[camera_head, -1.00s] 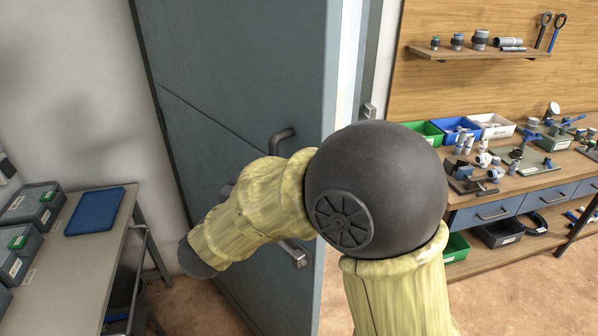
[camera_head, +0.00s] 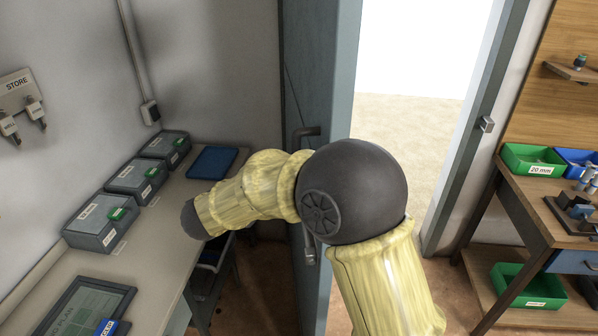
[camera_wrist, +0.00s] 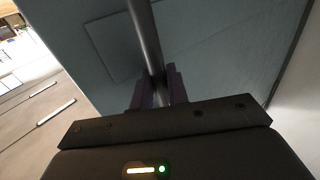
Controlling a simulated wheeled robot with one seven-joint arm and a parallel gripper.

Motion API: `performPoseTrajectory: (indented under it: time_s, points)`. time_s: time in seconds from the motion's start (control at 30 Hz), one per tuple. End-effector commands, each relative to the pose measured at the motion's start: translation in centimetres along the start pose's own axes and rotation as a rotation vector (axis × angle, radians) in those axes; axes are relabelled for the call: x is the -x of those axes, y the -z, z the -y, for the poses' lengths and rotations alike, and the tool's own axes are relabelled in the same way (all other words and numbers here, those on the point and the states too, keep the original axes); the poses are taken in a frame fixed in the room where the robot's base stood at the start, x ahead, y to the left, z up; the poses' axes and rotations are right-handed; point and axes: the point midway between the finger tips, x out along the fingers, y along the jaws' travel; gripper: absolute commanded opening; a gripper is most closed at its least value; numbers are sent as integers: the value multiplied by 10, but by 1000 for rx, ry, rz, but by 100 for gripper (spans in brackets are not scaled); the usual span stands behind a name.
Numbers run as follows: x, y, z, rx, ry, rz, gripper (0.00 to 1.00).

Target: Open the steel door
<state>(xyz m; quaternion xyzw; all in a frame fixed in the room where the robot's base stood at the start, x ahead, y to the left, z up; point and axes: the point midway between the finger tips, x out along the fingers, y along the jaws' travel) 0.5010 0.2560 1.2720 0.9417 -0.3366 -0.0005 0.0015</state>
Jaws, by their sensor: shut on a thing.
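The grey-blue steel door (camera_head: 345,70) stands wide open, seen nearly edge-on in the head view. Its dark bar handle (camera_head: 306,131) shows at its top end; my arm hides the middle. In the wrist view the handle (camera_wrist: 145,35) runs down between the two fingers of my gripper (camera_wrist: 157,90), which is shut on it. The door face (camera_wrist: 215,45) fills much of the wrist view behind the handle. My gripper is hidden behind my arm in the head view.
A bright doorway opens right of the door, with a frame and strike plate (camera_head: 486,124). A left bench (camera_head: 165,225) with grey boxes (camera_head: 103,222) and a blue tray (camera_head: 212,162) stands near the door's swing. A workbench (camera_head: 530,215) stands at right.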

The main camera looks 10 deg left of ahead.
Motion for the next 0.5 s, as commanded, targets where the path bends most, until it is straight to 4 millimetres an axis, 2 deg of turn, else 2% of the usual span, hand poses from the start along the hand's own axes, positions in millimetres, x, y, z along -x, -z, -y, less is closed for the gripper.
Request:
performPoseTrajectory:
  time_s: [0.13, 0.17, 0.23, 0.5]
  points:
    - [-3, 5, 0, -7, -3, -8, 0]
    - [-3, 5, 0, -8, -3, -8, 20]
    - [-3, 4, 0, -7, -3, -7, 34]
    - [1, 2, 1, -4, 3, -4, 34]
